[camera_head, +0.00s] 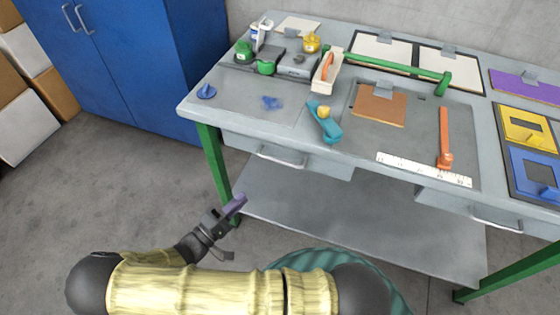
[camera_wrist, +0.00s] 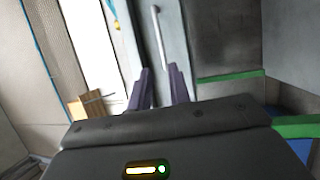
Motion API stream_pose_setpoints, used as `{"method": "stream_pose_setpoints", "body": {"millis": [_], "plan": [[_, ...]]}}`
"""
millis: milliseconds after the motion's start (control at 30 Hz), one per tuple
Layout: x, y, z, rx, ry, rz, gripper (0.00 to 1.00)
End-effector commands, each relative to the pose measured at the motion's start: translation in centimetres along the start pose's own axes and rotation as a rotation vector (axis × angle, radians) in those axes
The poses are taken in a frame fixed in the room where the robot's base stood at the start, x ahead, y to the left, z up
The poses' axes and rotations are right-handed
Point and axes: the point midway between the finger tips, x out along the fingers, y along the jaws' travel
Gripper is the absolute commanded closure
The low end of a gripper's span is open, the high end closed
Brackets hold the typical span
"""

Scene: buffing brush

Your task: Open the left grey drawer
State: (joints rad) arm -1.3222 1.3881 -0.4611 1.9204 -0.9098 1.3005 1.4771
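The left grey drawer (camera_head: 315,164) sits under the left part of the grey workbench top and looks shut. Its silver bar handle (camera_head: 281,157) runs along its front. In the wrist view the handle (camera_wrist: 158,35) shows as an upright light bar ahead of the fingertips, roughly in line with the gap between them. My gripper (camera_head: 237,204) is below and to the left of the handle in the head view, near the green front leg. In the wrist view its two purple fingers (camera_wrist: 160,80) stand apart with nothing between them. They do not touch the handle.
A right drawer with a similar handle (camera_head: 497,226) is farther right. The green front leg (camera_head: 214,165) and the lower shelf (camera_head: 340,218) are close to my gripper. A blue cabinet (camera_head: 150,60) stands behind left. Tools cover the bench top; floor at left is clear.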

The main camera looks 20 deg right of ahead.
Motion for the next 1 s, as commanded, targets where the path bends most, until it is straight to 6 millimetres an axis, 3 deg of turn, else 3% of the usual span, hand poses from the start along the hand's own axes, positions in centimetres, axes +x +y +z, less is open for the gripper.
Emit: {"method": "stream_pose_setpoints", "body": {"millis": [267, 1000], "plan": [[3.1, 0.1, 0.1, -0.003, -0.006, 0.000, 0.81], [15.9, 0.0, 0.1, -0.002, -0.004, 0.000, 0.81]]}}
